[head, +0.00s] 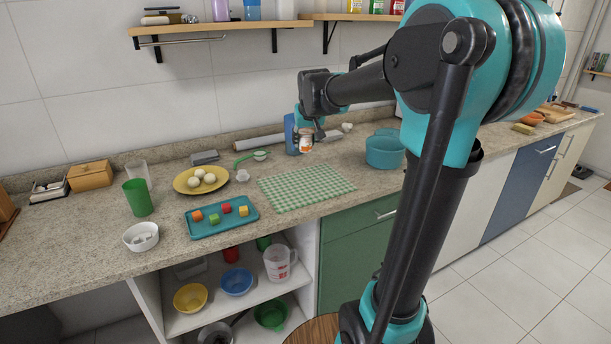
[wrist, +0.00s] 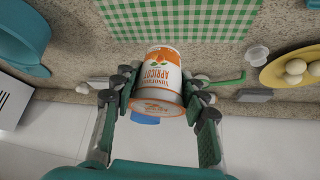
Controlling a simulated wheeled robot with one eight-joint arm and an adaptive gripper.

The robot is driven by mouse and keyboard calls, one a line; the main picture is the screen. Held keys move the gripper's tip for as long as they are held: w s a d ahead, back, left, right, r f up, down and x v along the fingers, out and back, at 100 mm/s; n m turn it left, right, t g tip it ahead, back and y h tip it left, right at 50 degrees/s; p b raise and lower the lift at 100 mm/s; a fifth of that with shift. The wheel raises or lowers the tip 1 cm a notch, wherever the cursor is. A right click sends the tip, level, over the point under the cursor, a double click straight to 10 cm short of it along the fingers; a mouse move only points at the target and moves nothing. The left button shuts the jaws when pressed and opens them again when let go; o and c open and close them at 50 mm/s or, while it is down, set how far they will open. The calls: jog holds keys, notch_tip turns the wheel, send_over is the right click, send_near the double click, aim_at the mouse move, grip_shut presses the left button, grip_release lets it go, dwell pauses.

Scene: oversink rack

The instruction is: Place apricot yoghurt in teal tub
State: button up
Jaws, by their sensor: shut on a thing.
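My gripper (wrist: 158,103) is shut on the apricot yoghurt (wrist: 163,72), a white and orange cup with "APRICOT" on its label, seen upside down in the wrist view. In the head view the apricot yoghurt (head: 306,142) hangs in my gripper (head: 306,136) above the back of the counter, behind the checked cloth. The teal tub (head: 384,150) stands on the counter to the right of my gripper and apart from it. In the wrist view the teal tub (wrist: 28,35) is at the upper left. The tub's inside is mostly hidden.
A green checked cloth (head: 305,186) lies in front of my gripper. A yellow plate (head: 187,184) with white round things and a teal tray (head: 203,230) with coloured cubes lie to the left. A blue thing (head: 291,134) stands behind my gripper. Wall shelves (head: 219,27) hang above.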

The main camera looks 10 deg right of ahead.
notch_tip(320, 180, down, 13)
jog(key=shift+r, duration=0.1)
dwell(0.3)
jog(key=o, duration=1.3)
